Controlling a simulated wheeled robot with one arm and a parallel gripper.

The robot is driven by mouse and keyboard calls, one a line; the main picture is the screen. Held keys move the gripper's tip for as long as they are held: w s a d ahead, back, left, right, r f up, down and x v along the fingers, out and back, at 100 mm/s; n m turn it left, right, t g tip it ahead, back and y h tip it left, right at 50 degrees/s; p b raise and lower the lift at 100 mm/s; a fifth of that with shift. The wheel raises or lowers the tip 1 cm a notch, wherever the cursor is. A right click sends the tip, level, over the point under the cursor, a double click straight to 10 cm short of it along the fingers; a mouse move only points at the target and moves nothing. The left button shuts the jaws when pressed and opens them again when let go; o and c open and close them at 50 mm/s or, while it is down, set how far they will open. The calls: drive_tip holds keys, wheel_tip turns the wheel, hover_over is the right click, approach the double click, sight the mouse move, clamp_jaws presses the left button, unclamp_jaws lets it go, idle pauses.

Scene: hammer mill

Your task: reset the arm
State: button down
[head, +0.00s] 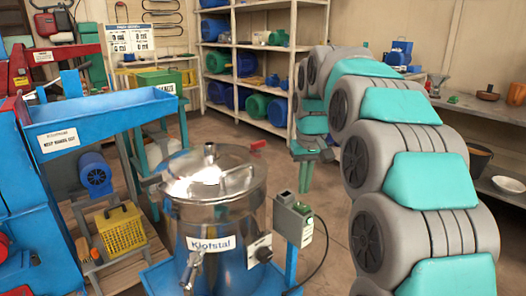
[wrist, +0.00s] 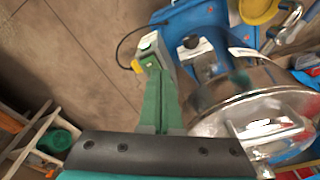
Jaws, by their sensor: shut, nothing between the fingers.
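My arm, grey with teal covers, rises along the right side of the head view and arches away from me. My gripper (head: 305,190) hangs at its far end with green fingers pointing down, past the steel vessel and right of it. In the wrist view, my gripper (wrist: 160,80) shows its green fingers together with nothing between them. Behind the fingers stand the small grey control box (wrist: 150,48) and the shiny steel vessel (wrist: 260,95). I see no contact between the fingers and either of them.
The lidded steel vessel (head: 212,215) labelled "Klofstal" stands in front, with its control box (head: 293,215) beside it. A blue machine (head: 95,120) and a yellow basket (head: 122,230) are at left. Shelves (head: 240,105) stand behind. A workbench (head: 470,105) is at right. Floor (head: 330,235) shows between.

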drive_tip(key=s+f+g, duration=0.1)
drive_tip(key=s+f, duration=0.3)
drive_tip(key=s, duration=0.9)
drive_tip(key=s+f+g, duration=0.1)
drive_tip(key=s+f, duration=0.4)
drive_tip(key=s, duration=0.8)
drive_tip(key=s+f+m+g, duration=0.1)
drive_tip(key=s+f, duration=0.3)
drive_tip(key=s, duration=0.9)
drive_tip(key=shift+d+f, duration=0.15)
drive_tip(key=shift+f, duration=0.25)
